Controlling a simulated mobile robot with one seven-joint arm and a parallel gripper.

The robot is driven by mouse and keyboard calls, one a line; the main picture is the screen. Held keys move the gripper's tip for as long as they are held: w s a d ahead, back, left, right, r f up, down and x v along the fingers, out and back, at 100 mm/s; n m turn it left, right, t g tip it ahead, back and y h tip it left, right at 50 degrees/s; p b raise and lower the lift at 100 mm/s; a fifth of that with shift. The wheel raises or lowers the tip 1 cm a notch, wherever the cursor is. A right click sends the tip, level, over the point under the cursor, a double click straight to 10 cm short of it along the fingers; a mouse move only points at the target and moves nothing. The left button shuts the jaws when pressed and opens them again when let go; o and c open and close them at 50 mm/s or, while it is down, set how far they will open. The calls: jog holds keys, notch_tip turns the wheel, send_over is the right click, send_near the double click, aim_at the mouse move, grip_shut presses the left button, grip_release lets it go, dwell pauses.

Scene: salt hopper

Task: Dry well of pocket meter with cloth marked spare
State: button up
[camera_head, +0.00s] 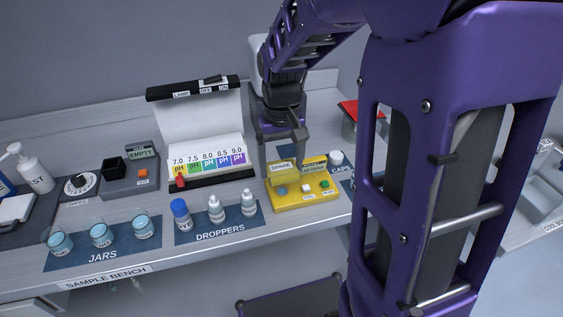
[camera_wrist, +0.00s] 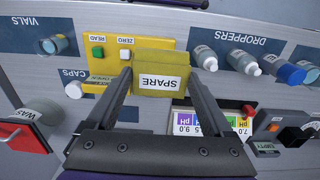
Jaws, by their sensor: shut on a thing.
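The yellow pocket meter (camera_head: 318,203) sits on the bench right of the droppers, with a small display, a green button and a white button; it also shows in the wrist view (camera_wrist: 150,20). My gripper (camera_head: 283,158) is shut on the dull-yellow cloth marked SPARE (camera_head: 279,168) above the meter's back left part. In the wrist view the cloth (camera_wrist: 155,60) lies between my fingertips (camera_wrist: 160,80) and hides part of the meter. I cannot tell whether cloth and meter touch.
Droppers (camera_head: 216,208) and jars (camera_head: 102,235) stand on blue mats to the left. A pH colour chart with a lamp (camera_head: 207,135) stands behind. A white cap (camera_head: 336,157) is close on the meter's right. A red-topped waste bin (camera_wrist: 25,130) is at the back right.

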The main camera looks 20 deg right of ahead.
jog(key=shift+f, duration=0.15)
jog(key=shift+f+b, duration=2.05)
jog(key=shift+f, duration=0.75)
jog(key=shift+f+b, duration=0.4)
jog(key=shift+f, duration=0.15)
notch_tip(320, 180, up, 7)
jog(key=p, duration=0.5)
